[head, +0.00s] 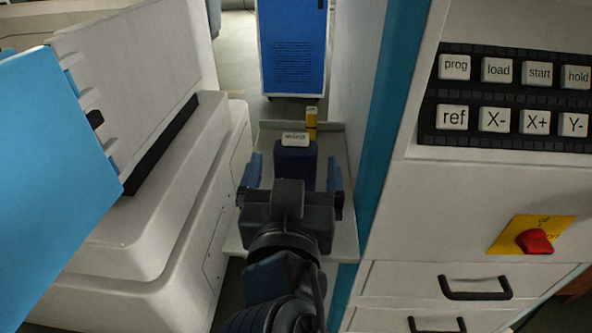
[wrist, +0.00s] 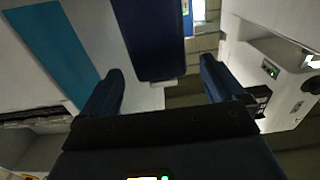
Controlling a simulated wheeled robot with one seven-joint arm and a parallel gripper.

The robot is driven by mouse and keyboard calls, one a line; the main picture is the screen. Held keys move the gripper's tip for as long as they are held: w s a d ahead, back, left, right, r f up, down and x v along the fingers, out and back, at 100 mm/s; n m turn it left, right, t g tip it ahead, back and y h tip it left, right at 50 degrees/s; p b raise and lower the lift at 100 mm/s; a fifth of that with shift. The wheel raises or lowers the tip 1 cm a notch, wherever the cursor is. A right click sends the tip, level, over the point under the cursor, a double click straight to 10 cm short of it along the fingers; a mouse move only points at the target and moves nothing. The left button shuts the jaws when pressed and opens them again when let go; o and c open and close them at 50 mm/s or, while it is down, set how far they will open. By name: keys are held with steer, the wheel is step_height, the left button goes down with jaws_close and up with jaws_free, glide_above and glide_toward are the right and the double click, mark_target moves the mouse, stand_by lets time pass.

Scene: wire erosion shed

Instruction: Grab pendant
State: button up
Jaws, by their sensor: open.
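A dark blue block with a white labelled top piece (head: 295,139), which I take for the pendant, stands on a pale narrow shelf (head: 336,150) between the machine and the control cabinet. Its lower part is hidden behind my gripper (head: 293,172). In the wrist view the dark blue body (wrist: 152,40) shows ahead of and between the fingers. My gripper (wrist: 158,85) is open, one finger to each side of the blue body. Gaps show on both sides, and nothing is held.
A small yellow item (head: 311,122) stands just behind the block. The white machine (head: 180,190) is close on the left. The control cabinet (head: 470,200) with keys and a red knob (head: 535,241) is close on the right. A blue cabinet (head: 292,50) stands beyond.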

steer(key=shift+w, duration=1.3)
steer(key=shift+c, duration=0.4)
steer(key=c, duration=1.2)
